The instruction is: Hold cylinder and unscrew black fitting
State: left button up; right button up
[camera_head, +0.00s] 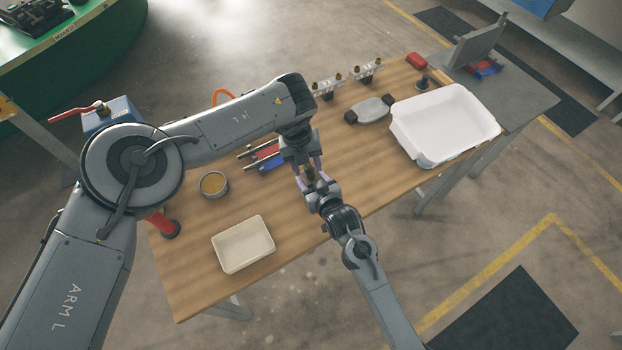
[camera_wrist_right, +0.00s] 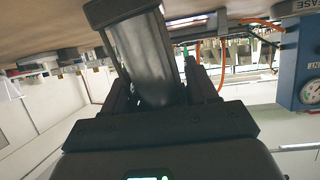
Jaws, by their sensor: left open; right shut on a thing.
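A grey metallic cylinder (camera_wrist_right: 143,58) with a black fitting (camera_wrist_right: 122,12) at its upper end stands between the fingers of my right gripper in the right wrist view. My right gripper (camera_head: 316,184) is shut on this cylinder over the table's middle; in the head view the cylinder is mostly hidden by the grippers. My left gripper (camera_head: 308,168) is open and comes down from above, its pale purple fingers close to the right gripper's tip. A small brownish part shows between them, too small to identify. Contact between left fingers and the fitting cannot be told.
The front right of the tabletop is clear.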

pick_arm(q)
jog(key=m, duration=0.5)
pick_arm(e)
jog(key=shift+r, duration=0.1)
pick_arm(q)
jog(key=m, duration=1.4)
jog(key=shift+w, duration=0.1)
